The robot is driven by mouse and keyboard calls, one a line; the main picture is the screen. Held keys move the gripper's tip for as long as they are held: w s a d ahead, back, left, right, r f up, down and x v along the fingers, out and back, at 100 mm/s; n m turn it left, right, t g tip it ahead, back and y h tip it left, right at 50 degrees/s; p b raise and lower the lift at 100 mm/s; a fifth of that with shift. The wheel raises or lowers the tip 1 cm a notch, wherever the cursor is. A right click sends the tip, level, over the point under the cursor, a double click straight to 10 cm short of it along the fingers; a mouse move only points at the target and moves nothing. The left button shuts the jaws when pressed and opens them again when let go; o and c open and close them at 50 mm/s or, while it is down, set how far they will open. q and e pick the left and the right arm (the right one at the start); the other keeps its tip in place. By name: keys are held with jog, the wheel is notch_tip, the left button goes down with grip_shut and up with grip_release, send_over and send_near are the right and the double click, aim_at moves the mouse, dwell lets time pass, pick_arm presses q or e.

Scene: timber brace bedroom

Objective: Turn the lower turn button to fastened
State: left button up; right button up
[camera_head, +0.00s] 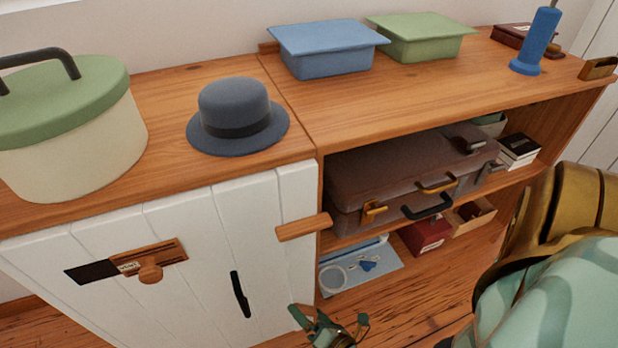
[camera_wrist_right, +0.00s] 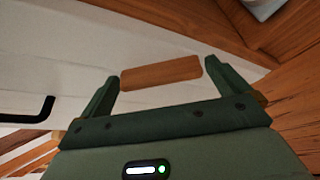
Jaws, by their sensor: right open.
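A wooden turn button (camera_wrist_right: 160,73) shows in the right wrist view as a plain bar against the white door, between my fingertips with gaps at both ends. I take it for the lower one; in the head view it is hidden or cannot be made out. The upper turn button (camera_head: 303,227) lies nearly level across the white door's (camera_head: 205,235) right edge, reaching onto the wooden frame. My right gripper (camera_head: 328,322) is open and empty at the door's lower right; it also shows in the right wrist view (camera_wrist_right: 161,70). My left gripper is out of view.
The door has a black handle (camera_head: 240,294) and a wooden slide plate (camera_head: 155,260). Open shelves to the right hold a brown suitcase (camera_head: 400,175) and a red box (camera_head: 426,236). A hat (camera_head: 237,115) and lidded pot (camera_head: 70,130) stand on top.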

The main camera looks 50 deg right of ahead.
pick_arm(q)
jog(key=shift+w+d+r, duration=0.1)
pick_arm(e)
jog(key=c, duration=0.7)
jog(key=shift+c, duration=0.2)
